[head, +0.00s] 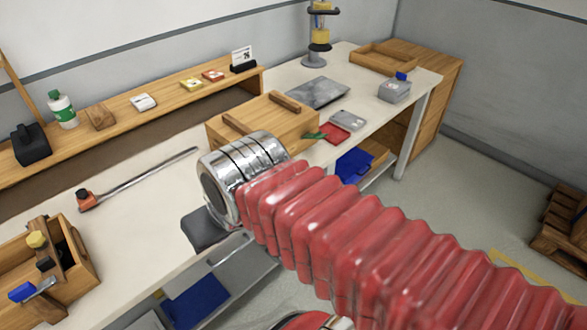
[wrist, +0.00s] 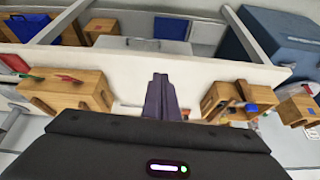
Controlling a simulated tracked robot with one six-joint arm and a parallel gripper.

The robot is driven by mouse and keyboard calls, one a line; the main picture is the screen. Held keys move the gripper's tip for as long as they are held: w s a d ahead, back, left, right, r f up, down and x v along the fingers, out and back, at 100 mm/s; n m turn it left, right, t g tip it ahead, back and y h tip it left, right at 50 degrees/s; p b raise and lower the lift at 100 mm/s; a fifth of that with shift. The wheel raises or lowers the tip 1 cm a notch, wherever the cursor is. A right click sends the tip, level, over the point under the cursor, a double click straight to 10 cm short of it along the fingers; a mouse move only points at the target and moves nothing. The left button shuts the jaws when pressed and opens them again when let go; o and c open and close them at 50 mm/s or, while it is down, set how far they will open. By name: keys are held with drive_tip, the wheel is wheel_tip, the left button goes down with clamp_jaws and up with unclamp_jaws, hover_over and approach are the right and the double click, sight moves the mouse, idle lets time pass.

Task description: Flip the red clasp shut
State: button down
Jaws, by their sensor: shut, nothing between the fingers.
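I cannot make out a red clasp for certain. In the head view a small red flat item (head: 334,133) lies on the bench beside a wooden box (head: 262,124), with a green piece at its left edge. A red item (wrist: 15,63) also shows at the left edge of the wrist view, near the same wooden box (wrist: 67,90). My gripper (wrist: 160,82) is shut and empty, pointing over the white bench between the box and the wooden caddy (wrist: 228,103). In the head view my own red-sleeved arm hides part of the bench, and the fingers are not clear.
A long rod with an orange-red end (head: 85,199) lies on the bench. The caddy (head: 50,268) holds tools at the lower left. A grey box (head: 394,91) and a grey plate (head: 318,92) sit toward the back. A wooden shelf (head: 120,117) runs along the wall.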

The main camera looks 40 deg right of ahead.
drive_tip(key=w+d+f+m+y, duration=0.3)
drive_tip(key=f+m+y, duration=0.15)
drive_tip(key=m, duration=0.35)
drive_tip(key=w+d+f+m+y, duration=0.25)
drive_tip(key=f+m, duration=0.35)
drive_tip(key=m, duration=0.3)
drive_tip(key=d+f+m+t+h, duration=0.2)
drive_tip(key=d+m+t, duration=0.1)
drive_tip(key=d+m, duration=0.3)
drive_tip(key=s+d+f+m+t+h, duration=0.1)
drive_tip(key=d+f+m+t+h, duration=0.1)
drive_tip(key=d+m, duration=0.4)
drive_tip(key=d+f+m+t+h, duration=0.2)
drive_tip(key=d+m+t, duration=0.2)
drive_tip(key=d, duration=1)
drive_tip(key=shift+s+f+m+t, duration=0.2)
drive_tip(key=shift+s+m+t, duration=0.2)
drive_tip(key=shift+m, duration=0.8)
drive_tip(key=shift+w, duration=0.15)
